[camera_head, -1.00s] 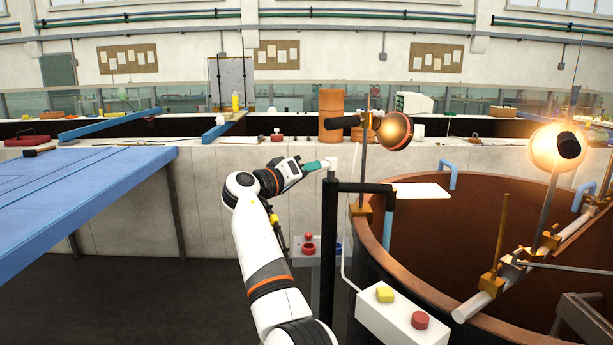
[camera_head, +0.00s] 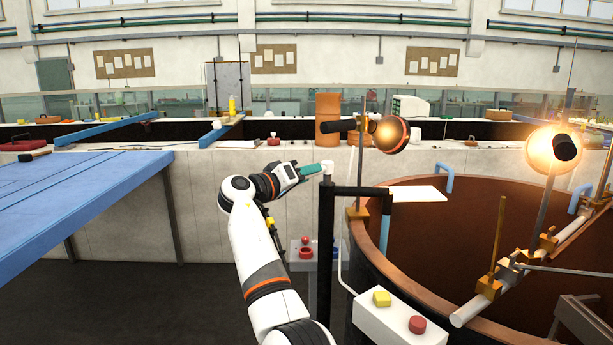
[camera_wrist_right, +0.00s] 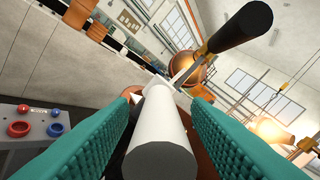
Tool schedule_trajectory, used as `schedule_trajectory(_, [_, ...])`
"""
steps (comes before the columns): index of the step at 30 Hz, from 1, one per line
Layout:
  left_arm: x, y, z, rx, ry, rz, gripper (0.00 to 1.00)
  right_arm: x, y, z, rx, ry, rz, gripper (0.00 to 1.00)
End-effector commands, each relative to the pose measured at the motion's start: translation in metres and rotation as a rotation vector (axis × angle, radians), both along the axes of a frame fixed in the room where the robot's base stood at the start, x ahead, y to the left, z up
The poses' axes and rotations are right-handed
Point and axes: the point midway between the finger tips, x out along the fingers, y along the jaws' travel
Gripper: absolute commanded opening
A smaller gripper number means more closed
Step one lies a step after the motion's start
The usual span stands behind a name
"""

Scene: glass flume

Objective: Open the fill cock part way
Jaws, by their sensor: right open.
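A white lever (camera_wrist_right: 158,135) with a grey round end lies between the teal fingers of my right gripper (camera_wrist_right: 158,120) in the right wrist view. The fingers are open, one on each side of it; I cannot tell whether either touches it. In the head view, my right gripper (camera_head: 318,167) reaches to the white fitting (camera_head: 327,172) on top of a dark post beside the brown tank. The lever looks like the fill cock's handle, but no label shows. Most of it is hidden by the fingers in the head view. My left gripper is not in view.
The brown round tank (camera_head: 440,265) stands to the right, with a glowing lamp (camera_head: 553,149) above it. A white box (camera_head: 372,318) with yellow and red buttons stands in front. A blue table (camera_head: 80,200) is at the left. Red and blue controls (camera_wrist_right: 35,122) sit below the gripper.

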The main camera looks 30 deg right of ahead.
Motion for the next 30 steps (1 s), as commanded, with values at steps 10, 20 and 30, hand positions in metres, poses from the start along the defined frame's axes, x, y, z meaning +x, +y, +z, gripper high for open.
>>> schedule_trajectory(10, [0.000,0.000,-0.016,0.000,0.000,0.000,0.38,-0.012,0.056,-0.003,0.002,-0.002,0.003,0.44])
schedule_trajectory(20, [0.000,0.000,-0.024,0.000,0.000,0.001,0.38,-0.025,0.106,-0.002,0.002,0.000,-0.003,0.44])
schedule_trajectory(30, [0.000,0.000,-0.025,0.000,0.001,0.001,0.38,-0.026,0.113,-0.001,0.002,0.001,-0.004,0.44])
